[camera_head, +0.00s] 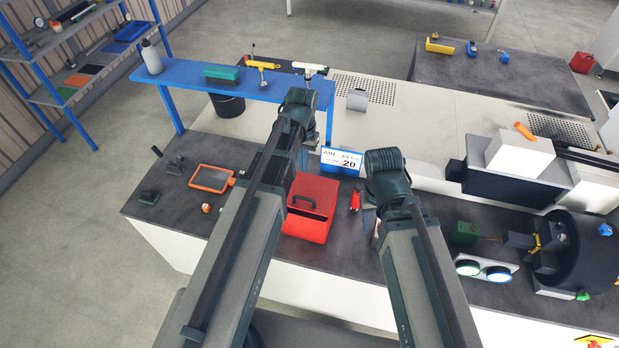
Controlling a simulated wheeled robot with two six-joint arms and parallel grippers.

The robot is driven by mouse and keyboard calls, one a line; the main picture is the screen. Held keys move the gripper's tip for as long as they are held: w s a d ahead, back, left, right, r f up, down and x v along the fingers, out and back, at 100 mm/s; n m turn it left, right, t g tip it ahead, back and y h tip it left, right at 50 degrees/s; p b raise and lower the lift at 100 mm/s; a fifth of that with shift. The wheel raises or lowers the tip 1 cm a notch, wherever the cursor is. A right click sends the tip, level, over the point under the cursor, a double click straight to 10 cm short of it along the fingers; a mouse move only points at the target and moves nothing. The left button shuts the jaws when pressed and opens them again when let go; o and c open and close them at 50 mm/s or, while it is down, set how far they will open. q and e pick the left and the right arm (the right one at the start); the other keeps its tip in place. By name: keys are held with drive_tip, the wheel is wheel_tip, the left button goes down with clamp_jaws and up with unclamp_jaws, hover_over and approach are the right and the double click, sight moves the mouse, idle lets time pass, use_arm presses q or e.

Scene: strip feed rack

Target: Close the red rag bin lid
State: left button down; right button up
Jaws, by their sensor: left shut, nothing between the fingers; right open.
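The red rag bin (305,228) stands on the dark bench top between my two arms. Its red lid (318,188) has a dark handle, and a dark gap shows between the lid's front edge and the bin's front wall. The lid looks partly open; its exact angle is hard to tell. My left gripper (303,158) points down behind the bin, shut and empty, partly hidden by its own arm. My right gripper (371,218) is open, to the right of the bin, mostly hidden by its wrist. I cannot see either gripper touching the bin.
A display sign reading 20 (341,161) stands behind the bin. A small red object (355,200) is close on its right. An orange-framed tablet (211,178) lies to the left. A blue shelf (190,76) spans the back left. Machinery (550,245) fills the right.

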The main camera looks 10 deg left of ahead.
use_arm(q)
drive_tip(key=shift+f, duration=0.1)
drive_tip(key=b, duration=1.4)
hover_over(302, 207)
drive_tip(key=w, duration=0.2)
wheel_tip(302, 207, down, 14)
drive_tip(key=shift+d+r, duration=0.1)
drive_tip(key=shift+s, duration=0.1)
drive_tip(key=s+f+b, duration=0.1)
drive_tip(key=f+t+b, duration=0.1)
drive_tip(key=b, duration=0.1)
drive_tip(key=shift+s+f, duration=0.35)
drive_tip(key=shift+f, duration=0.05)
drive_tip(key=shift+s+f+b, duration=0.15)
drive_tip(key=shift+f+b, duration=0.35)
drive_tip(key=shift+b, duration=0.05)
drive_tip(key=shift+s, duration=0.1)
drive_tip(key=shift+r, duration=0.1)
